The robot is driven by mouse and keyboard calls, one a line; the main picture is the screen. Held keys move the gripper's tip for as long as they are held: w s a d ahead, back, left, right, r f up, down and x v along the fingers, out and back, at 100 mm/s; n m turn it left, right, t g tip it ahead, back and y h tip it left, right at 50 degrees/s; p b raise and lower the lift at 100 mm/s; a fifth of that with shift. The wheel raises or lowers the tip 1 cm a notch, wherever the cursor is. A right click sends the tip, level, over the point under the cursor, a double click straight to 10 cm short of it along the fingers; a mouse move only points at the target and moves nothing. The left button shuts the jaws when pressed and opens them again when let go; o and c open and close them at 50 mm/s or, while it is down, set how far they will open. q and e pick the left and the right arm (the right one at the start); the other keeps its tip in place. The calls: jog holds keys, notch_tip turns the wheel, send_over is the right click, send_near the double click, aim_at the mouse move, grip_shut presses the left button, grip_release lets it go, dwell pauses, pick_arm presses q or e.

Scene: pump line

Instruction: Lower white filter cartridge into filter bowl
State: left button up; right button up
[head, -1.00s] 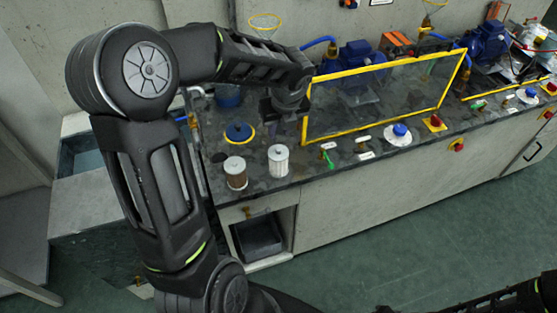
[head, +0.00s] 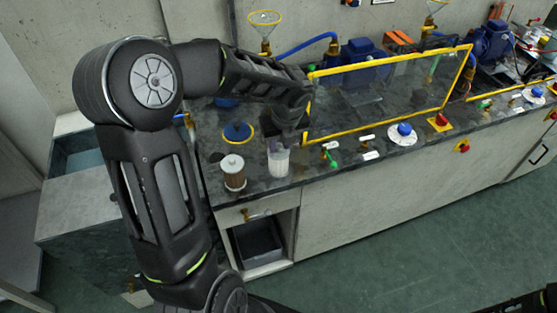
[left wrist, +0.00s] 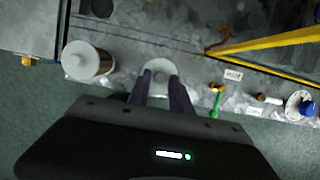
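The white filter cartridge (head: 279,162) stands upright near the counter's front edge, its top partly hidden by my left gripper. My left gripper (head: 283,139) is just above and behind it in the head view. In the left wrist view, the two fingers (left wrist: 160,84) are apart, with the cartridge's pale round top (left wrist: 158,67) between them; I cannot tell whether they touch it. A blue round part with a yellow rim (head: 238,132) sits behind the cartridges; I cannot tell if it is the filter bowl or its lid.
A brownish cartridge with a white cap (head: 234,172) stands left of the white one. A yellow-framed clear panel (head: 390,92) rises to the right. A green-handled valve (head: 329,156) and a blue knob (head: 404,129) lie along the front edge.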

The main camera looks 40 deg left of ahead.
dwell(0.4)
pick_arm(q)
grip_shut()
dwell(0.5)
notch_tip(320, 180, up, 14)
jog(key=p, duration=0.8)
dwell(0.7)
